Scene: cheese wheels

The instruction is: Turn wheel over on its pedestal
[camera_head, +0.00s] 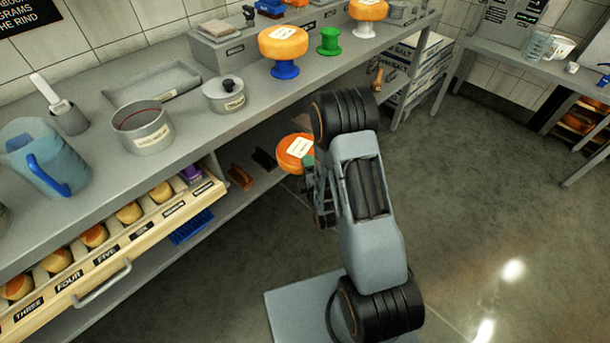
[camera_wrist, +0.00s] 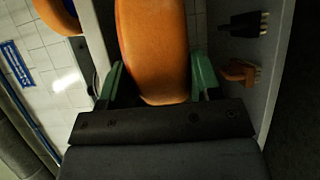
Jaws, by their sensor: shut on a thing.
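An orange cheese wheel (camera_head: 288,154) with a pale label is held in front of the counter's front edge. My gripper (camera_head: 312,165) is mostly hidden behind my arm in the head view. In the wrist view the same wheel (camera_wrist: 152,45) lies between the green fingers of my gripper (camera_wrist: 156,80), which are shut on its sides. A green pedestal (camera_head: 329,42) stands bare on the counter. To its left an orange wheel (camera_head: 283,43) sits on a blue pedestal (camera_head: 285,70). To its right an orange wheel (camera_head: 368,9) sits on a white pedestal (camera_head: 365,29).
The grey counter (camera_head: 205,130) carries a lidded pot (camera_head: 224,97), an open round mould (camera_head: 142,127), a tray (camera_head: 152,84) and a blue jug (camera_head: 45,155). An open drawer (camera_head: 110,250) of small cheeses juts out below. Brushes (camera_head: 240,177) lie on the lower shelf. Floor at right is clear.

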